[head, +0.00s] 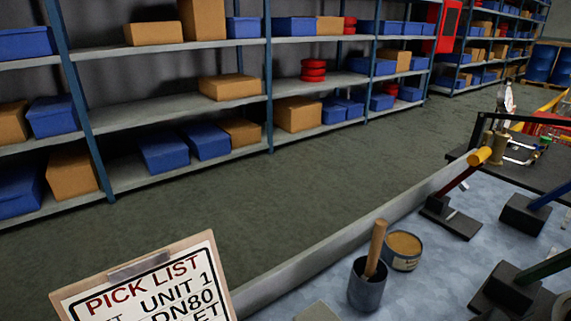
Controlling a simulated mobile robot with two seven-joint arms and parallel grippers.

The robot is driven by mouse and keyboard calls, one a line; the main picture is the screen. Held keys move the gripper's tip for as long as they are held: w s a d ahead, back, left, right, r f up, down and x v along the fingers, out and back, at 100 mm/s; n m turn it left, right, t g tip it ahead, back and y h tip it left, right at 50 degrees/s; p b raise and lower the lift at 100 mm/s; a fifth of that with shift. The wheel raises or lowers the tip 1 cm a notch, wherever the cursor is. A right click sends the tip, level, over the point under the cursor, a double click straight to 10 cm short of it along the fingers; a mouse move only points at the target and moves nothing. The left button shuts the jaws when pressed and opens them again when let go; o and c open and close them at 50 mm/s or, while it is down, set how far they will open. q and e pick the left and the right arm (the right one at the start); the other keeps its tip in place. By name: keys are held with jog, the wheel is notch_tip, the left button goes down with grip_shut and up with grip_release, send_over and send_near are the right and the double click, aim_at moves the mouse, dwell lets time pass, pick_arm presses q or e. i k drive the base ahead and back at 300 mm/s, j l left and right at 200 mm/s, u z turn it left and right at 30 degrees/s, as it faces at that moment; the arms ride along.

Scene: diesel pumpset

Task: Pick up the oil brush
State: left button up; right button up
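A brush with a plain wooden handle (376,247), which looks like the oil brush, stands slightly tilted in a dark grey pot (366,291). Its bristle end is hidden inside the pot. The pot sits on the light blue-grey bench top (425,285) near its left raised edge. An open tin (402,252) with a tan-yellow content stands just behind and right of the pot. Neither of my grippers is in view.
A pick list clipboard (145,285) stands at the lower left. Black blocks with coloured rods (452,215) (524,213) (511,288) stand on the right of the bench. A dark raised platform (545,165) carries brass fittings behind. Shelves with boxes (190,103) line the far aisle.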

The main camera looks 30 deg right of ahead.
aim_at(369, 276)
jog(key=z, duration=1.3)
jog(key=k+l, duration=0.05)
